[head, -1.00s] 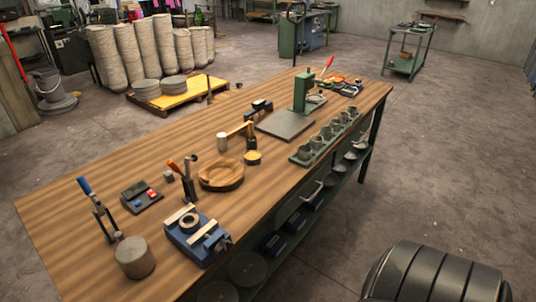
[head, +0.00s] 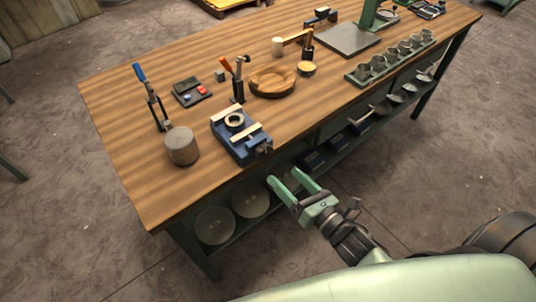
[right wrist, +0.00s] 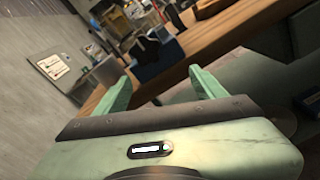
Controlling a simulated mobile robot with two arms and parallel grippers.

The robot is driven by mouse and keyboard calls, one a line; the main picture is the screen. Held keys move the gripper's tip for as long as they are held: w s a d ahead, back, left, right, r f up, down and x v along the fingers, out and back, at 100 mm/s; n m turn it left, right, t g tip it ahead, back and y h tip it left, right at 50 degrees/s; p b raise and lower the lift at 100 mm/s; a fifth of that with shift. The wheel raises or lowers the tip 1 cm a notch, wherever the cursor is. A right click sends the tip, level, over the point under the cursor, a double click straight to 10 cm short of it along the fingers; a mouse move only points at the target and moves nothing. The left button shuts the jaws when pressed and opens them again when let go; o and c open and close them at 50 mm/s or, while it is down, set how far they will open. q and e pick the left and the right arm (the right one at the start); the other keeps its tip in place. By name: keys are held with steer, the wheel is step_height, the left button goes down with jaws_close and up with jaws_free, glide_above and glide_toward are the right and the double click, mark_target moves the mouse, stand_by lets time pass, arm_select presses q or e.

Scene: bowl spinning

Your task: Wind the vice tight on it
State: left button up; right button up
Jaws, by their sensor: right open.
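The blue vice (head: 238,140) stands near the front edge of the wooden bench in the head view. A pale ring-shaped piece (head: 235,121) lies on it between light jaw strips; I cannot tell how tightly it is held. The vice's dark screw end (head: 262,147) points toward the bench's front edge. My right gripper (head: 283,182) is open and empty, in front of the bench and below its top, apart from the vice. Its two green fingers (right wrist: 160,90) also show in the right wrist view, with a blurred blue shape beyond. My left gripper is out of view.
A grey cylinder (head: 182,146) with a blue-handled tool stands left of the vice. An orange-handled tool (head: 237,82) and a wooden bowl (head: 272,82) stand behind it. Shelves under the bench hold round discs (head: 214,225). The bench's front edge lies between my right gripper and the vice.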

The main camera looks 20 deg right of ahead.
mark_target(266, 154)
steer(key=shift+n+t+y, duration=0.3)
steer(key=shift+n, duration=0.5)
steer(key=w+a+r, duration=0.1)
steer(key=w, duration=0.1)
steer(key=w+a+r+p, duration=0.1)
steer(key=w, duration=0.1)
steer(key=w+r+p, duration=0.1)
steer(key=w, duration=0.1)
steer(key=shift+w+a, duration=0.15)
steer(key=shift+a, duration=0.25)
steer(key=shift+w+a+f, duration=0.15)
steer(key=shift+w+a, duration=0.05)
steer(key=shift+w, duration=0.3)
steer(key=c, duration=1.4)
steer(key=shift+o, duration=0.2)
